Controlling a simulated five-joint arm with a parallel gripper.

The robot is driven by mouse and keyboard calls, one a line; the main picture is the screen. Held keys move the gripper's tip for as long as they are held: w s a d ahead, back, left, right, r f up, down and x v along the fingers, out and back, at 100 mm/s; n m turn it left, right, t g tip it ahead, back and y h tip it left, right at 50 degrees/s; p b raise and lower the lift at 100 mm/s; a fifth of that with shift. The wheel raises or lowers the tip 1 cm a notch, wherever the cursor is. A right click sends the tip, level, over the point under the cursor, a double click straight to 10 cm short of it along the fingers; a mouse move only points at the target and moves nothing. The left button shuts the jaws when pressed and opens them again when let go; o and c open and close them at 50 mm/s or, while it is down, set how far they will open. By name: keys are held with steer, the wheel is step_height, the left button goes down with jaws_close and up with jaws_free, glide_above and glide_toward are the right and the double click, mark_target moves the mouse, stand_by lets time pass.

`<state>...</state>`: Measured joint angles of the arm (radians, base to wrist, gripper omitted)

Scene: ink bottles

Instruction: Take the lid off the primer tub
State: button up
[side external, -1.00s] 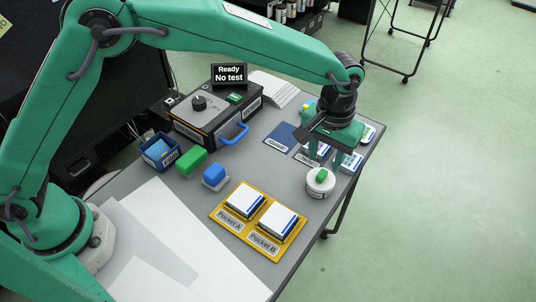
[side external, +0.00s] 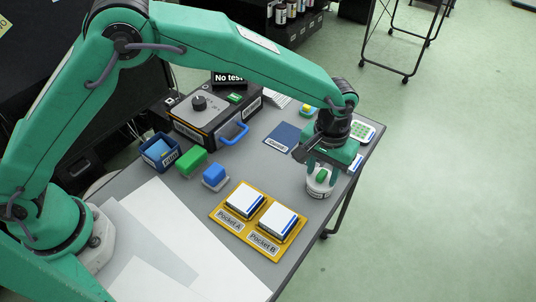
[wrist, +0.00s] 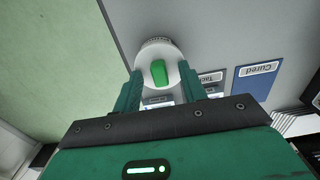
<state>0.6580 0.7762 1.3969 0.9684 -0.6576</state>
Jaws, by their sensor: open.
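The primer tub (side external: 318,192) is a round white tub standing upright near the right edge of the table. Its white lid (wrist: 147,52) carries a green knob (side external: 321,175), which also shows in the wrist view (wrist: 158,73). My gripper (side external: 322,171) is open and points down over the tub. In the wrist view my gripper's fingers (wrist: 160,75) stand on either side of the green knob, with a gap visible on both sides. Whether the fingertips touch the lid's top cannot be told.
A yellow tray (side external: 222,216) with Pocket A and Pocket B stands front left of the tub. A blue mat labelled Cured (wrist: 255,82) lies behind. A grey machine (side external: 190,122) with a blue handle, a green block (side external: 191,163) and a blue bin (side external: 160,153) stand further left.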

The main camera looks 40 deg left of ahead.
mark_target(322, 175)
jaws_close()
steer(key=shift+r, duration=0.15)
steer(key=shift+r, duration=0.5)
steer(key=r, duration=0.3)
steer(key=shift+s+d+r, duration=0.1)
steer(key=shift+s+d, duration=0.05)
steer(key=shift+s, duration=0.15)
steer(key=s+d+r, duration=0.4)
steer(key=s+r, duration=0.2)
steer(key=s, duration=0.4)
steer(key=shift+s+r, duration=0.15)
steer(key=shift+r, duration=0.1)
